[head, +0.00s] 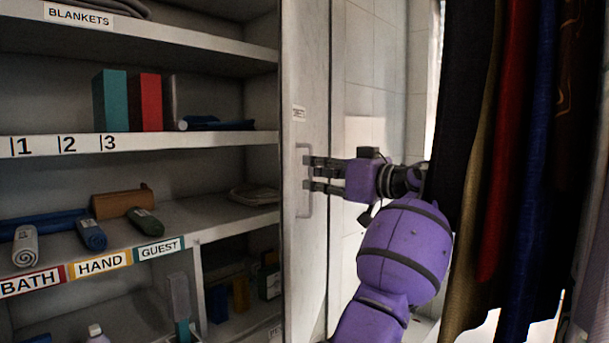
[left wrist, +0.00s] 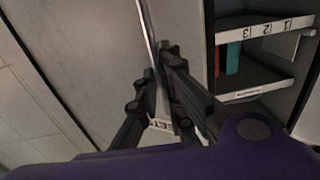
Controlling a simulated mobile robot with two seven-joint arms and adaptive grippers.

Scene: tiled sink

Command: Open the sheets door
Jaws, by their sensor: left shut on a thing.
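A tall pale door (head: 305,70) stands just right of the open shelves, with a small label (head: 299,113) too small to read. A long vertical bar handle (head: 305,213) is on its face. My left gripper (head: 309,174) is level with the handle and shut on it. In the left wrist view the fingers (left wrist: 165,62) close around the handle bar (left wrist: 147,28), with the door panel (left wrist: 95,45) behind; a partly hidden label (left wrist: 160,124) shows between the fingers. I cannot tell whether the door is ajar. My right gripper is not in view.
Open shelves (head: 200,141) on the left hold books, rolled towels and boxes. Hanging dark, red and blue cloths (head: 515,150) fill the right, close to my arm. A tiled wall (head: 375,60) is behind the arm.

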